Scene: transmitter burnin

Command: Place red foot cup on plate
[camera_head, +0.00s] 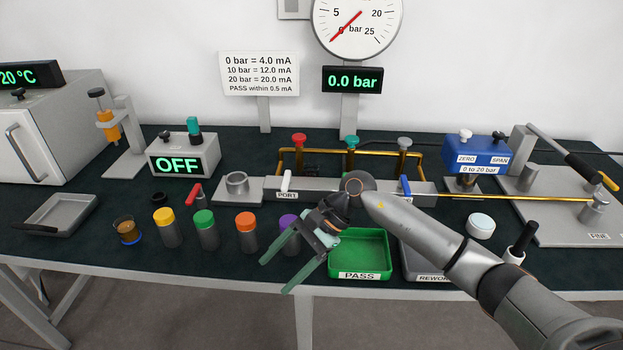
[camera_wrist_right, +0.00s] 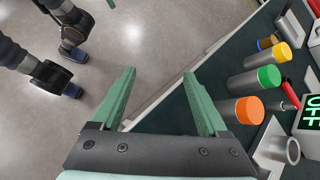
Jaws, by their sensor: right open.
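I cannot make out a cup with a red foot. A small amber cup (camera_head: 126,226) with a blue foot stands at the front left of the bench; it also shows near the top right of the right wrist view (camera_wrist_right: 266,42). I cannot tell which thing is the plate; a flat grey base (camera_head: 125,164) lies under the orange-bodied stand, and a shallow grey tray (camera_head: 60,212) lies at the left. My right gripper (camera_head: 275,276) is open and empty at the bench's front edge, right of the orange-capped cylinder (camera_head: 246,232). My left gripper is not in view.
Yellow-capped (camera_head: 168,228), green-capped (camera_head: 206,230) and purple-capped (camera_head: 289,236) cylinders stand along the front; my right gripper partly covers the purple one. A green PASS tray (camera_head: 358,275) is right of it. A manifold (camera_head: 320,190) and an OFF box (camera_head: 183,156) stand behind.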

